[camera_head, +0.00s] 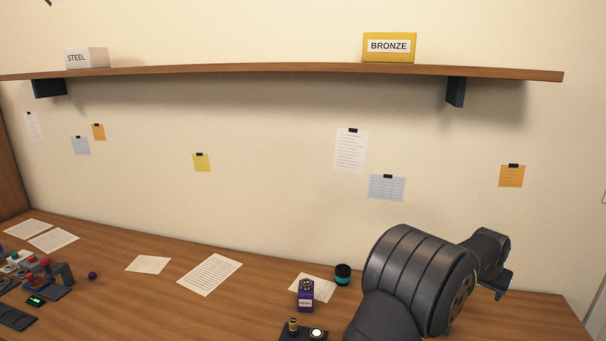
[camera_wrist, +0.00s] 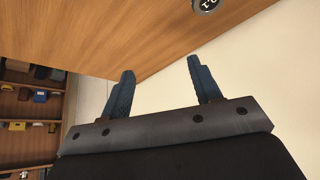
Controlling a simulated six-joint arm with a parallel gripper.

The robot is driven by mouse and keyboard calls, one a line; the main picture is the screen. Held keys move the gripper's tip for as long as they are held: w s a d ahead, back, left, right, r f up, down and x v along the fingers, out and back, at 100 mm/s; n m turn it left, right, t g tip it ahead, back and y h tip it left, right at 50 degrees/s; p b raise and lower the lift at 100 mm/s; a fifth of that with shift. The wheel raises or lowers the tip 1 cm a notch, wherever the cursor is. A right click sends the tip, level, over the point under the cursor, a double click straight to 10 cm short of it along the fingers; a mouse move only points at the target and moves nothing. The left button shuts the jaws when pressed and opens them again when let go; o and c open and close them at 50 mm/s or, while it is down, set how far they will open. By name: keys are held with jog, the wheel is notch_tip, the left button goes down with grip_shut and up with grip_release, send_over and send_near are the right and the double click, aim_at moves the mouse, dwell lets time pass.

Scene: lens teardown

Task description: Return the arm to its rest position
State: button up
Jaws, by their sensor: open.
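My gripper (camera_wrist: 160,90) shows in the wrist view with its two blue fingers spread apart and nothing between them. In the head view my dark arm rises at the lower right, and its wrist end points right, above the right part of the wooden table (camera_head: 120,290). The fingers are hard to make out in the head view. In the wrist view the table (camera_wrist: 120,35) and the pale wall lie beyond the fingers.
A purple container (camera_head: 306,295), a dark teal-banded cylinder (camera_head: 343,274) and a black tray (camera_head: 291,335) stand left of my arm. Papers (camera_head: 210,274) lie on the table. A shelf (camera_head: 250,72) holds the STEEL box (camera_head: 87,58) and BRONZE box (camera_head: 389,48).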

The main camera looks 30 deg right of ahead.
jog(key=w+d+f, duration=0.2)
jog(key=w+f, duration=0.2)
jog(key=w, duration=0.2)
jog(key=w+d+f, duration=0.3)
jog(key=w+f, duration=0.2)
jog(key=w, duration=0.1)
jog(key=shift+w+d+f, duration=0.25)
jog(key=shift+w, duration=0.05)
